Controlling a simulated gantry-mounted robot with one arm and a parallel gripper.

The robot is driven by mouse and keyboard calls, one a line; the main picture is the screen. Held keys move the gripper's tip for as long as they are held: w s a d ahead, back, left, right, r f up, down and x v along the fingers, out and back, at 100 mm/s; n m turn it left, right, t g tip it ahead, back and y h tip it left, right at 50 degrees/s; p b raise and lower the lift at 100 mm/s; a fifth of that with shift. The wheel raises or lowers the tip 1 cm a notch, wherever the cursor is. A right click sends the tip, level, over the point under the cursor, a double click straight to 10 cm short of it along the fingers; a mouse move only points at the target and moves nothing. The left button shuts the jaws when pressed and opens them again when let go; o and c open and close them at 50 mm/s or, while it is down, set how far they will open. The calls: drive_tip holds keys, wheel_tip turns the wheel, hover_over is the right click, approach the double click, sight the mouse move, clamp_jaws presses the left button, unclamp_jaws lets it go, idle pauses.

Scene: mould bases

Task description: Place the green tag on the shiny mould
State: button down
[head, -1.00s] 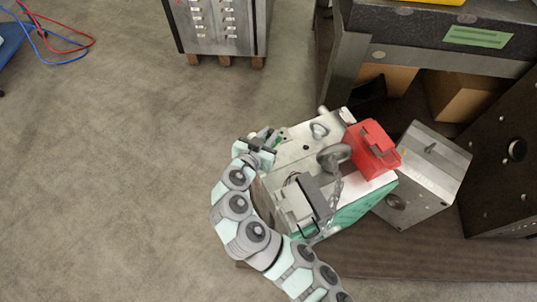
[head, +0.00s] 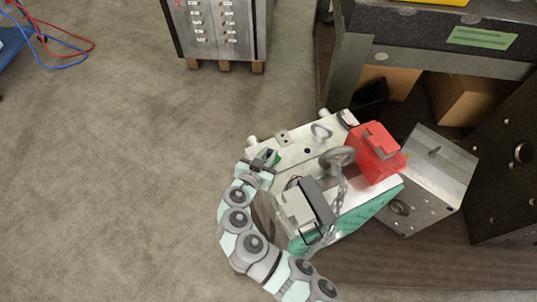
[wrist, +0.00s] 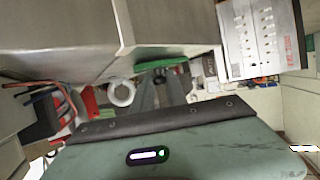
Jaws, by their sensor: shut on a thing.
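The green tag (wrist: 160,65) is between the fingers of my gripper (wrist: 160,76) in the wrist view. In the head view the tag (head: 275,158) is a small green patch at my gripper (head: 267,157), which is shut on it. The gripper is over or beside the left edge of a pale metal mould (head: 292,154) with a green side. I cannot tell the height gap or whether the tag touches it. A second, grey metal mould (head: 447,166) stands to the right. I cannot tell for certain which mould counts as the shiny one.
A red box (head: 376,153), a lifting ring (head: 337,158) with a chain, and a grey device (head: 304,212) sit on the pale mould. A dark workbench (head: 420,38) stands behind. A metal cabinet (head: 218,30) is at the top.

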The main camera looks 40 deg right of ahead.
drive_tip(key=shift+f, duration=0.25)
drive_tip(key=c, duration=1.3)
unclamp_jaws()
drive_tip(key=shift+r, duration=0.1)
